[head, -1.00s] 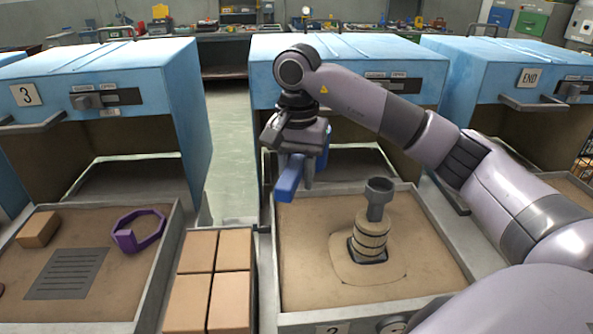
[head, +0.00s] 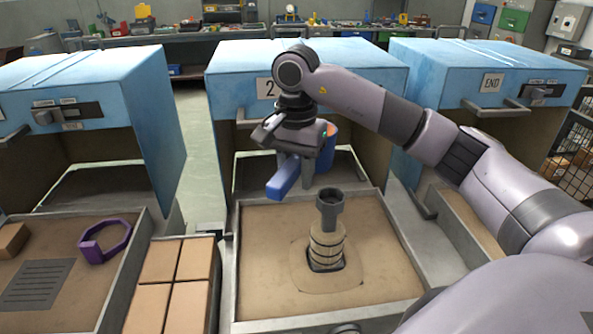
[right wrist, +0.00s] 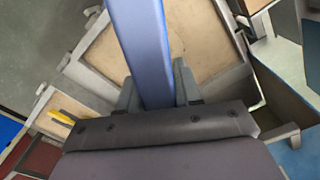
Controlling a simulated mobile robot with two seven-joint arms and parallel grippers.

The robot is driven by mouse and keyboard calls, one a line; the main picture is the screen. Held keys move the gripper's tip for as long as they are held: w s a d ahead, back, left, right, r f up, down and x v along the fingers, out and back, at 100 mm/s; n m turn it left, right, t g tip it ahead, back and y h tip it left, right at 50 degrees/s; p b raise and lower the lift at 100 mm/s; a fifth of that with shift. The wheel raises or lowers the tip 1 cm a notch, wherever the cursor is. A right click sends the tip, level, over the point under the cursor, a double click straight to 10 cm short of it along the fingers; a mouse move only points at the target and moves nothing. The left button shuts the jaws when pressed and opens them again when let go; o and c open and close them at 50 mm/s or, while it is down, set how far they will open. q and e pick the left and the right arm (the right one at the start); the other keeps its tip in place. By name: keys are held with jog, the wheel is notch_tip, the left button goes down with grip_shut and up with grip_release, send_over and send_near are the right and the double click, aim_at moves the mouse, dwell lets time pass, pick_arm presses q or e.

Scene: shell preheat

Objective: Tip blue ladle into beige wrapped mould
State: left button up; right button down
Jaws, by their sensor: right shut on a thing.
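The blue ladle (head: 284,178) is in my right gripper (head: 300,168), which is shut on its handle. Its cup (head: 328,138) shows partly behind the gripper, with an orange spot at its rim; the rest of the cup is hidden. In the right wrist view the blue handle (right wrist: 143,50) runs between the two fingers. The beige wrapped mould (head: 327,246) stands upright with dark bands and a dark grey funnel (head: 329,205) on top. The ladle is apart from the mould, up and left of the funnel in the picture. My left gripper is out of view.
The mould stands in a sand-filled tray (head: 230,275) before the blue oven box marked 2 (head: 225,90). Beige bricks (head: 190,258) lie left of the tray. A purple ring clamp (head: 92,250) lies in the left tray. Another blue box marked END (head: 430,62) is on the right.

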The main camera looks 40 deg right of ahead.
jog(key=shift+w+a+f+t+y+b, duration=0.2)
jog(key=shift+f+t+y+b, duration=0.75)
jog(key=shift+b, duration=1.85)
jog(key=shift+w+a+f+t+y+b, duration=0.1)
jog(key=shift+w+f+t+y+b, duration=0.3)
jog(key=shift+t+b, duration=1.7)
jog(key=shift+w+a+f+t+y+b, duration=0.15)
jog(key=shift+f+t+y+b, duration=0.6)
jog(key=shift+b, duration=2.7)
jog(key=shift+r, duration=0.1)
jog(key=shift+n+b, duration=0.3)
jog(key=shift+b, duration=0.45)
